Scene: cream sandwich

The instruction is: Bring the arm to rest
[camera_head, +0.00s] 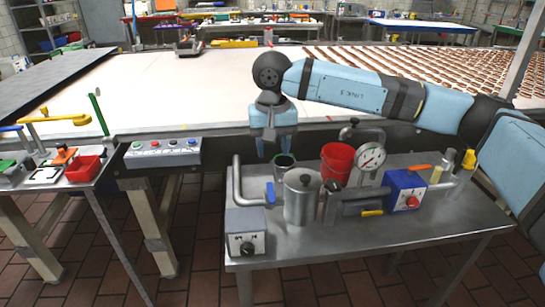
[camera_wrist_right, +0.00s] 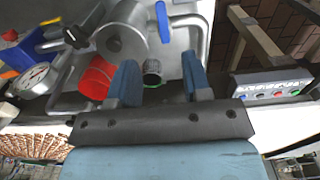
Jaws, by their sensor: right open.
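My right gripper (camera_head: 274,143) hangs at the end of my blue right arm (camera_head: 345,86), pointing down above the back left part of the metal table (camera_head: 300,258). In the right wrist view its two blue fingers (camera_wrist_right: 159,82) are spread apart with nothing held between them. A small dark cup with a green rim (camera_head: 284,161) stands below the fingertips, and it also shows between the fingers in the right wrist view (camera_wrist_right: 152,74). My left gripper is not in view.
A steel pot (camera_head: 301,200), red bucket (camera_head: 337,160), pressure gauge (camera_head: 370,157) and blue box (camera_head: 404,190) crowd the metal table. A control panel with buttons (camera_head: 163,152) is at left. Behind lies a wide pale conveyor (camera_head: 180,90) with rows of brown pieces at right.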

